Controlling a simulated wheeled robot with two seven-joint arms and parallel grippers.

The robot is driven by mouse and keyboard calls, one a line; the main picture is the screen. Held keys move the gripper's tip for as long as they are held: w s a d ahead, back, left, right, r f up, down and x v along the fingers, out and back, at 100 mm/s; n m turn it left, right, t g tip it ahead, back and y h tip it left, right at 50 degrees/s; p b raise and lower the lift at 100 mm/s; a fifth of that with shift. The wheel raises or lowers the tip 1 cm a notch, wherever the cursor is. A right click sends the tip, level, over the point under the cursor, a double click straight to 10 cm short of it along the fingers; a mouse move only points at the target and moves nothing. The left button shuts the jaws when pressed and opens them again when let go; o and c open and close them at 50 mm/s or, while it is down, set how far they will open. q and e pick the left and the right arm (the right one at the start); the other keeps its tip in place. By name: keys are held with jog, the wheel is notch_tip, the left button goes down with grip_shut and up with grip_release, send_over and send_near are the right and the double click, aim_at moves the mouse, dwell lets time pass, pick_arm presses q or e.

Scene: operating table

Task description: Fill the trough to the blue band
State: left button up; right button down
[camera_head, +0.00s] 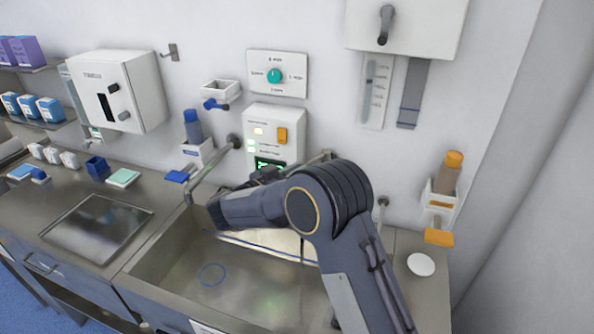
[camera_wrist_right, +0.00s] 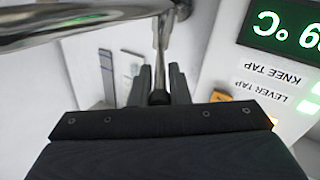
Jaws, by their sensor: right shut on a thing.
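The steel trough (camera_head: 160,262) lies below the wall, partly hidden by my right arm. A thin blue ring (camera_head: 211,274) shows low inside it; I cannot tell whether water is in there. A curved steel tap pipe (camera_head: 208,172) comes from the wall over the trough's left part. My right gripper (camera_head: 266,176) is just below the wall control box (camera_head: 285,118). In the wrist view the right gripper (camera_wrist_right: 160,88) is shut on a thin metal lever (camera_wrist_right: 160,50), beside a large steel pipe (camera_wrist_right: 75,22). My left gripper is not in view.
The display (camera_wrist_right: 285,25) reads a temperature, partly cut off, above "knee tap" and "lever tap" labels. Bottle dispensers stand on the wall left (camera_head: 193,128) and right (camera_head: 449,175). A steel tray (camera_head: 98,225) lies on the left counter. A white disc (camera_head: 421,264) lies right of the trough.

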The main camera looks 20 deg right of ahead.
jog(key=shift+a, duration=0.2)
jog(key=c, duration=1.8)
grip_release()
jog(key=o, duration=0.3)
jog(key=shift+a+r, duration=0.1)
jog(key=shift+a, duration=0.05)
